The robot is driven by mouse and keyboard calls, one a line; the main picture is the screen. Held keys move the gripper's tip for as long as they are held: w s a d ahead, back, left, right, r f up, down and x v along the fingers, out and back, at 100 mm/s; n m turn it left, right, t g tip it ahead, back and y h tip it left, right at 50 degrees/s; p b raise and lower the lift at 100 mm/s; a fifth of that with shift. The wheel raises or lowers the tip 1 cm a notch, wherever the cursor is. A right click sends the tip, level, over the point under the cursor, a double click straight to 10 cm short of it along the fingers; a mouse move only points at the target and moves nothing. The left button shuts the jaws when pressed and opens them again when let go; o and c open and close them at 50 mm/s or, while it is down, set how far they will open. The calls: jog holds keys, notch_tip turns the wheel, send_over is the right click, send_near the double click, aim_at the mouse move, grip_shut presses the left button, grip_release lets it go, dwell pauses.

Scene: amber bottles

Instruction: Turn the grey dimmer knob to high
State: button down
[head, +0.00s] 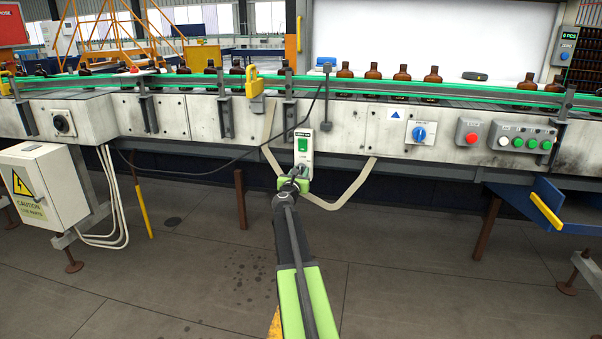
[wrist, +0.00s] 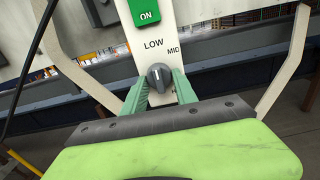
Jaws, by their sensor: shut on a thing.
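The grey dimmer knob (wrist: 159,77) sits on a narrow white panel (wrist: 178,46), which also shows in the head view (head: 304,161) on the conveyor's front. LOW is printed above and left of the knob, MID above and right. No HIGH label shows. A small light mark on the knob seems to point upward, nearer LOW than MID, but it is too small to be sure. My gripper (wrist: 160,88) has its green fingers on both sides of the knob, shut on it. In the head view my gripper (head: 293,184) covers the panel's lower end.
A green ON switch (wrist: 145,13) is above the knob. A cream bent bracket (head: 349,187) frames the panel at both sides. A black cable (head: 240,157) hangs to the left. A blue knob (head: 419,134) and a red button (head: 471,138) are farther right. The floor in front is clear.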

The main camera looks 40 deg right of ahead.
jog(key=shift+a, duration=0.15)
jog(key=m, duration=2.3)
jog(key=shift+w+a+r+p, duration=0.25)
jog(key=shift+r+p, duration=0.1)
jog(key=shift+m, duration=0.5)
jog(key=c, duration=1.1)
grip_release()
jog(key=shift+c, duration=0.2)
jog(key=shift+o, duration=0.6)
jog(key=shift+d, duration=0.1)
